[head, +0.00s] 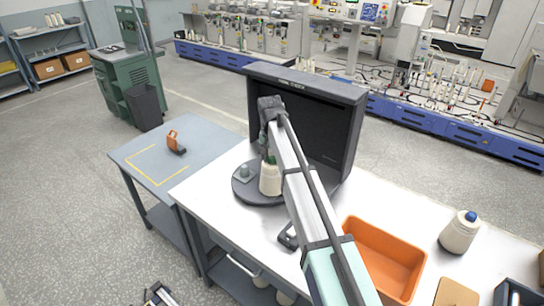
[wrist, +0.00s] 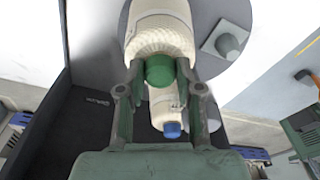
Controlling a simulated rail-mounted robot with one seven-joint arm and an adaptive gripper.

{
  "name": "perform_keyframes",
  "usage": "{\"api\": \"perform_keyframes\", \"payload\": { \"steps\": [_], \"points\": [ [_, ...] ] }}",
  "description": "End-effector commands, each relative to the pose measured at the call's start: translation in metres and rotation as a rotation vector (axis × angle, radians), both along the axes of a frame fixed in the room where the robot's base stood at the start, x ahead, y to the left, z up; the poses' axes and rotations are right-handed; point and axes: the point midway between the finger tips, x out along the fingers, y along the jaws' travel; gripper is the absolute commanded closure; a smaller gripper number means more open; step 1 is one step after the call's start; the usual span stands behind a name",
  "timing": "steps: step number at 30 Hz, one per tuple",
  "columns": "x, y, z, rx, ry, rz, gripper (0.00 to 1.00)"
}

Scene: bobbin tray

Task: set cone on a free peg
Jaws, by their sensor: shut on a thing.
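A cream cone with a green tip (head: 269,181) is at the dark round peg tray (head: 243,191), upright or nearly so. My gripper (head: 268,154) is above it. In the wrist view, my fingers (wrist: 159,72) are shut around the cone's green tip (wrist: 160,71). I cannot tell whether the cone's base touches the tray or sits around a peg. A free grey peg on a square base (head: 245,171) stands on the tray left of the cone, and also shows in the wrist view (wrist: 227,44). A second, blue-tipped cone (wrist: 166,108) shows beyond my fingers in the wrist view.
A dark open-fronted booth (head: 318,125) stands right behind the tray. An orange bin (head: 385,258) and a blue-tipped cone (head: 459,234) are on the white table at right. An orange hand tool (head: 175,143) lies on the grey side table.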

Motion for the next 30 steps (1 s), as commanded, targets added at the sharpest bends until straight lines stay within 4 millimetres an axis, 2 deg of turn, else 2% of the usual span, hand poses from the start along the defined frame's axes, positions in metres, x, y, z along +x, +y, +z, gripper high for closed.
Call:
{"api": "perform_keyframes", "payload": {
  "steps": [2,3,5,6,14,19,23,30],
  "points": [
    [0.0,0.0,-0.002,0.0,-0.001,0.0,1.0],
    [0.0,0.0,-0.002,0.0,-0.001,0.0,0.62],
    [0.0,0.0,-0.001,0.0,-0.001,0.0,0.41],
    [0.0,0.0,-0.001,0.0,-0.001,0.0,0.36],
    [0.0,0.0,-0.002,0.0,0.0,0.0,0.36],
    [0.0,0.0,0.006,0.001,-0.002,0.0,0.36],
    [-0.002,0.001,0.023,0.001,-0.002,0.0,0.36],
    [-0.007,0.002,0.069,0.0,-0.003,0.0,0.36]
  ]
}}
